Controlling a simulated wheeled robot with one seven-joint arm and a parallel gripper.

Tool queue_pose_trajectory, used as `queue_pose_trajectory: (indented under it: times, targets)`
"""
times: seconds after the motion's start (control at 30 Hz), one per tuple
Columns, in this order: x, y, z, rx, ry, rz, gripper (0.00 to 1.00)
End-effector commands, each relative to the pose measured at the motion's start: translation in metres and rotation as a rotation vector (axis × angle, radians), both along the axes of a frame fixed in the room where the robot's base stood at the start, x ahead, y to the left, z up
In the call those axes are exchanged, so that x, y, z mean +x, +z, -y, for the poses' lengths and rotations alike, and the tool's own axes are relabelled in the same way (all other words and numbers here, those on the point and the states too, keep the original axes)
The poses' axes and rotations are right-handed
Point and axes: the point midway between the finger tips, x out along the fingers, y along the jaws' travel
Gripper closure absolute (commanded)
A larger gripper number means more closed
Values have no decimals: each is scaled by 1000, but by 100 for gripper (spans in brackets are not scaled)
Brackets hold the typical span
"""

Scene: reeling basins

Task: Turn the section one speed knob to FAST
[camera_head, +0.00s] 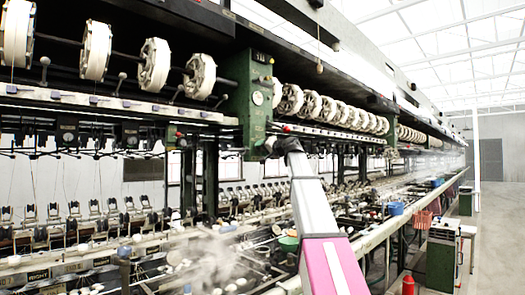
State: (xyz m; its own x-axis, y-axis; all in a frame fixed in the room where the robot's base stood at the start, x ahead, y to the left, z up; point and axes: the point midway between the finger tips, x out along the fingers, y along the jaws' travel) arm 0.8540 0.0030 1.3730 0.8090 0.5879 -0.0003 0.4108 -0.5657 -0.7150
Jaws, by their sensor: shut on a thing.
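The green control post (248,85) stands left of centre, between two runs of white reels. My arm reaches up from the bottom right, and my gripper (273,143) is at the lower part of this post. The gripper is small and dark here and is shut on what appears to be the section one speed knob at the post's face. The knob itself is hidden by the fingers and wrist, so its pointer and the FAST mark cannot be read. A small red part (286,128) shows just above the wrist.
White reels (155,64) hang on a shaft at upper left. Basins with steam (215,255) lie below my arm. A blue bowl (396,208), a red basket (422,220) and a green cabinet (441,255) stand at right. The aisle floor (500,225) is clear.

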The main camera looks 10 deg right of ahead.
Motion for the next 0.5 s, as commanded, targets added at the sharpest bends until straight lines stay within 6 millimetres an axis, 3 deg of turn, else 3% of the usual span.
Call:
queue_pose_trajectory:
  times: [0.33,0.37,0.4,0.5]
  targets:
    - [0,0,0,5,-1,-3,74]
    - [0,0,0,5,-1,-3,47]
    - [0,0,0,5,-1,-3,35]
    - [0,0,0,5,-1,-3,35]
